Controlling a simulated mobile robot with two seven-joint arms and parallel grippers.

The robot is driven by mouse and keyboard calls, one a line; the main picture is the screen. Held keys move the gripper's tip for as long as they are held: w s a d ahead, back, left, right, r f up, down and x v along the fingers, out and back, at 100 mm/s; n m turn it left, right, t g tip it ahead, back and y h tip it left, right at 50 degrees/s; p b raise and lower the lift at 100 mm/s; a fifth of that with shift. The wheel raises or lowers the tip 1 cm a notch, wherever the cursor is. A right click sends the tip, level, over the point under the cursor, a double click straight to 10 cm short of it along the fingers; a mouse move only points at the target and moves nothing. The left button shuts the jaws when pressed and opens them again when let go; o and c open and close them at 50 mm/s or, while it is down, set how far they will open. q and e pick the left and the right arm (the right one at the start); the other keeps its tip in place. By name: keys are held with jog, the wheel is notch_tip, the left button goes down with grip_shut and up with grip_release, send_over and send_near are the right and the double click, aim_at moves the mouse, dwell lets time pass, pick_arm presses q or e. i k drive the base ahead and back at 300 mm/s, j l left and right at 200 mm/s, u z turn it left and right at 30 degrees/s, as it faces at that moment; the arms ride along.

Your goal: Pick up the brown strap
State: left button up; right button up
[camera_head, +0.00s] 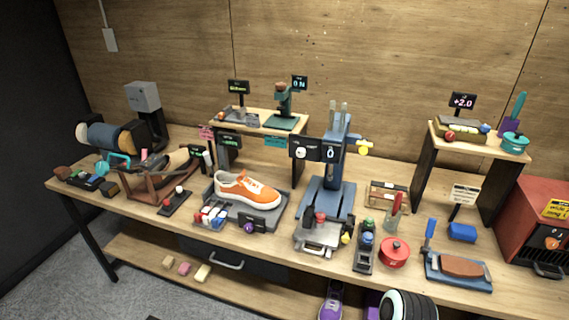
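A brown, slightly curved piece (463,266) that looks like the brown strap lies on a blue-grey tray (474,286) at the front right of the workbench. Nothing covers the brown piece from above. Neither of my grippers shows in the head view, so I cannot see their state or distance from it.
A red pot (394,253) and a rack of bottles (364,251) stand left of the tray. A blue block (462,232) lies behind it, and a red box (535,225) stands to the right. An orange sneaker (247,190) sits at mid-bench.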

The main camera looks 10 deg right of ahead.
aim_at(389, 197)
jog(key=z, duration=1.3)
